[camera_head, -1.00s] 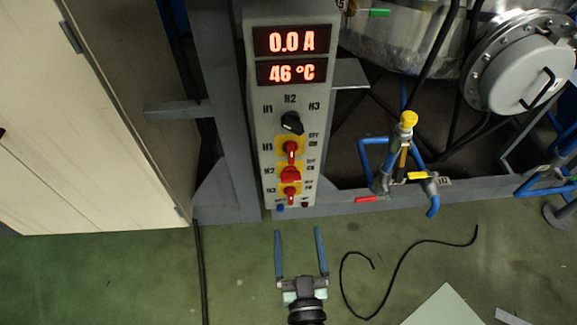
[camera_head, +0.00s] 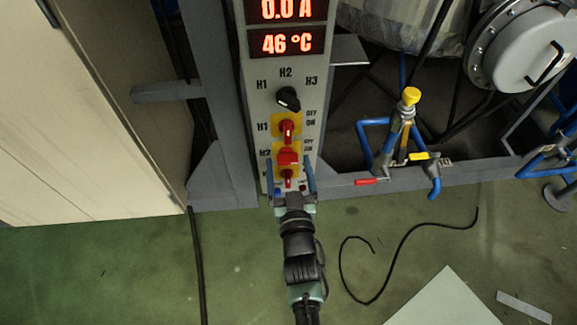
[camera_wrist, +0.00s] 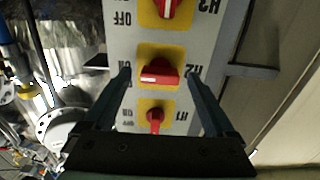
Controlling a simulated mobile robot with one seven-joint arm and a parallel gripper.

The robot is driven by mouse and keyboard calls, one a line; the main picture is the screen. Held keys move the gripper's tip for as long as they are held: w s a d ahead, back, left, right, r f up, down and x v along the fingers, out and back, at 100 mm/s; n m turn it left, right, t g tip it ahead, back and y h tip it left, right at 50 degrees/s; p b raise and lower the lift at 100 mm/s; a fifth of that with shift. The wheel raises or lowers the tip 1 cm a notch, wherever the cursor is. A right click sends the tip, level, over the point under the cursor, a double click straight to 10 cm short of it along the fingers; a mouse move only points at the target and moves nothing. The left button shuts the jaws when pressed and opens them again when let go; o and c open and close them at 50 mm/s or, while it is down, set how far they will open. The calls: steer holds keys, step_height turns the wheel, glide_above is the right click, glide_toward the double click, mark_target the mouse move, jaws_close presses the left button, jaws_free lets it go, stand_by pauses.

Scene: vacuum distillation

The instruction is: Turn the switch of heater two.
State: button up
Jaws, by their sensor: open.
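The grey heater panel (camera_head: 259,110) stands upright on the frame. The red heater two switch (camera_head: 287,157) sits on a yellow plate, between the H1 switch (camera_head: 286,129) and the H3 switch below it. In the wrist view, upside down, the heater two switch (camera_wrist: 158,76) lies crosswise, its white mark at the left, on the ON label's side. The H1 switch there stands vertical. My gripper (camera_head: 289,166) is open at the lower panel, and in the wrist view its fingers (camera_wrist: 158,70) are apart on either side of heater two's switch. Contact cannot be told.
A black selector knob (camera_head: 288,98) sits higher on the panel, below displays reading 0.0 A and 46 °C. Blue pipes with a yellow-topped valve (camera_head: 410,97) stand to the right. A cream cabinet (camera_head: 90,120) is at the left. A black cable (camera_head: 400,262) lies on the green floor.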

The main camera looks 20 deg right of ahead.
steer(key=shift+w+d, duration=0.1)
steer(key=shift+w, duration=0.2)
steer(key=c, duration=1.4)
